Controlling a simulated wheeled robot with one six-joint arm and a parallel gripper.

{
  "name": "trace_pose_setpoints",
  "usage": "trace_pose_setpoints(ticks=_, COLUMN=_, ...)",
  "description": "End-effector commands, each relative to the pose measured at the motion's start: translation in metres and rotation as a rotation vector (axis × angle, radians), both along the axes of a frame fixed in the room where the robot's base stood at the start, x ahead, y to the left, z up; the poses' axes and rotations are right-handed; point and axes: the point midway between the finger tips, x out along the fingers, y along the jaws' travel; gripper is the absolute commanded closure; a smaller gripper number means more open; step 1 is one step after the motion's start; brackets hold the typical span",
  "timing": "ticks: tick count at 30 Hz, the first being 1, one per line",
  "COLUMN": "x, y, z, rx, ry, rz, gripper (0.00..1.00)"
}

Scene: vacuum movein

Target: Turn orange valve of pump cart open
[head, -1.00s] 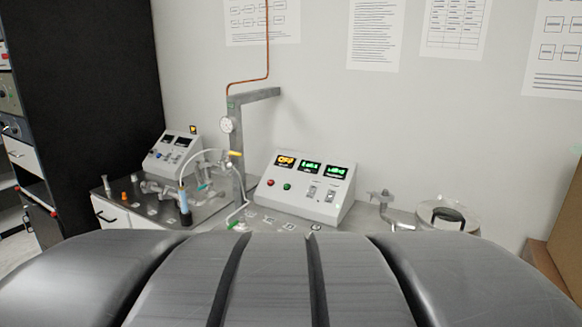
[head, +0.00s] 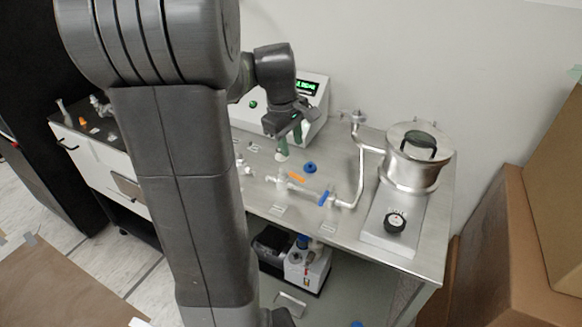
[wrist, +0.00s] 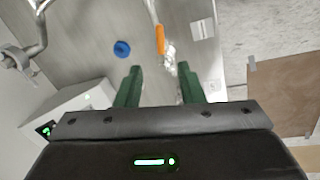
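The orange valve handle (head: 297,177) sits on glass tubing above the pump cart's steel top (head: 262,205). In the wrist view the orange handle (wrist: 160,39) points nearly straight up the picture, beyond the fingertips. My gripper (wrist: 158,72) is open, its two green fingers apart with nothing held between them. In the head view my gripper (head: 290,148) hangs over the cart, a little behind the orange handle and apart from it. My arm hides the cart's left part.
A round blue knob (head: 309,168) and a blue valve handle (head: 324,198) are close to the orange one. A lidded steel chamber (head: 412,160) stands to the right. The control box (head: 312,95) is behind my gripper. Cardboard boxes (head: 500,225) stand at the right.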

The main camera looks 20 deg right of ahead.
Motion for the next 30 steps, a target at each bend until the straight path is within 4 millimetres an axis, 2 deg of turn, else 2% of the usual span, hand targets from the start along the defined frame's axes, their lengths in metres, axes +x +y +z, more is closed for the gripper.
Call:
trace_pose_setpoints(ticks=9, x=0.005, y=-0.011, z=-0.069, rx=0.004, ry=0.006, rz=-0.002, gripper=0.65)
trace_pose_setpoints(ticks=15, x=0.008, y=-0.017, z=-0.098, rx=0.002, ry=0.004, rz=-0.003, gripper=0.65)
trace_pose_setpoints(ticks=21, x=0.009, y=-0.019, z=-0.111, rx=0.001, ry=0.000, rz=-0.001, gripper=0.65)
trace_pose_setpoints(ticks=30, x=0.009, y=-0.020, z=-0.113, rx=0.001, ry=0.000, rz=-0.001, gripper=0.65)
